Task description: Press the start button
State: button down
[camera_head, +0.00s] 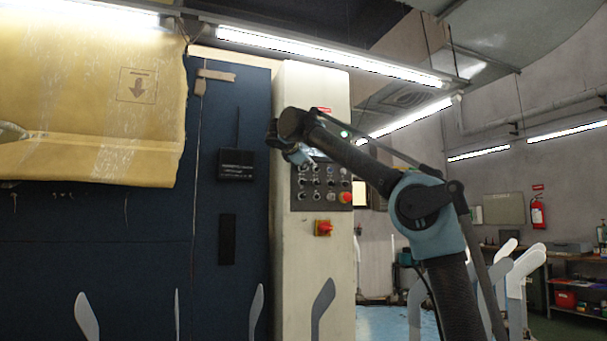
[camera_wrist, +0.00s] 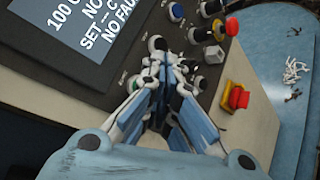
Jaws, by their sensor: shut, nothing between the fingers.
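The control panel (camera_wrist: 207,78) is dark and carries several knobs and buttons; it also shows in the head view (camera_head: 300,198) on a pale cabinet column. A green button (camera_wrist: 147,80), which may be the start button, shows partly behind the left finger; its label is unreadable. My gripper (camera_wrist: 180,66) is shut and empty, with its fingertips over the panel among the knobs below the screen. I cannot tell whether they touch anything. In the head view my gripper (camera_head: 299,156) is in front of the panel's upper part and hides some of it.
A lit screen (camera_wrist: 85,25) is at upper left in the wrist view. Grey sock forms (camera_head: 322,305) stand low in front of the machine.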

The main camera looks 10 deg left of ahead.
jog(key=shift+s+d, duration=0.7)
jog(key=shift+s, duration=0.35)
jog(key=shift+s+d, duration=0.7)
jog(key=shift+s, duration=0.3)
jog(key=s+d+f+m+g+h, duration=0.1)
jog(key=s+d+f+m+g, duration=0.25)
jog(key=d+f, duration=0.75)
jog(key=s+d+f+m+g+h, duration=0.1)
jog(key=s+d+f+m+g, duration=0.2)
jog(key=d+f, duration=0.8)
jog(key=s+d+f+m+g, duration=0.25)
jog(key=d+f+m, duration=0.25)
jog(key=d+f, duration=0.5)
jog(key=s+d+f+m+g+y, duration=0.1)
jog(key=s+d+f+m, duration=0.25)
jog(key=s+f, duration=0.5)
jog(key=s+d+f+m+g+y, duration=0.15)
jog(key=s+d+f, duration=0.35)
jog(key=f, duration=0.7)
jog(key=s+f+m+y, duration=0.1)
jog(key=s+f+m, duration=0.1)
jog(key=s+f, duration=0.5)
jog(key=s+f+m+g+y, duration=0.1)
jog(key=s+f+m, duration=0.2)
jog(key=f, duration=1)
jog(key=s, duration=0.3)
jog(key=shift+s+a+f+m, duration=0.15)
jog(key=shift+s+f+m, duration=0.1)
jog(key=shift+s+m, duration=0.1)
